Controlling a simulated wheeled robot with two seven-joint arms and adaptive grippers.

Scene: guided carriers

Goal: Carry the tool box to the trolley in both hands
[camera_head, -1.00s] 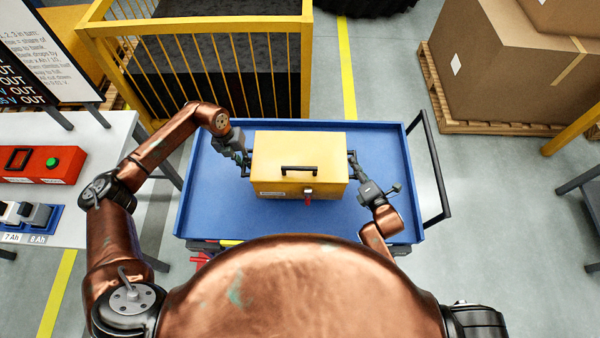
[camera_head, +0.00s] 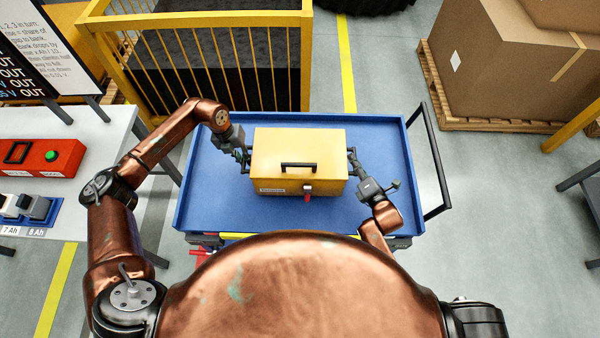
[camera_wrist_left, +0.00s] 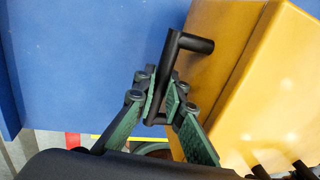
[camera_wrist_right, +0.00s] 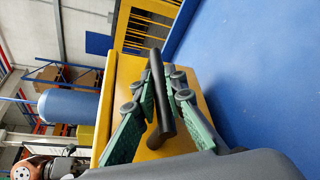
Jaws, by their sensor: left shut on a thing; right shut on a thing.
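The yellow tool box (camera_head: 299,150) is over the middle of the blue trolley (camera_head: 210,205), upright, with a black top handle and a red tag at its front latch. I cannot tell whether its base touches the trolley top. My left gripper (camera_head: 244,155) is shut on the black handle at the box's left end; the left wrist view shows that handle (camera_wrist_left: 164,85) between the green fingers. My right gripper (camera_head: 354,165) is shut on the right end handle, which shows in the right wrist view (camera_wrist_right: 161,95).
The trolley's black push bar (camera_head: 432,160) is on its right. A yellow barred cage (camera_head: 205,60) stands behind left. A grey bench (camera_head: 90,215) with a red device (camera_head: 42,157) is at left. Cardboard boxes (camera_head: 500,65) on a pallet stand at back right. Trolley top is clear around the box.

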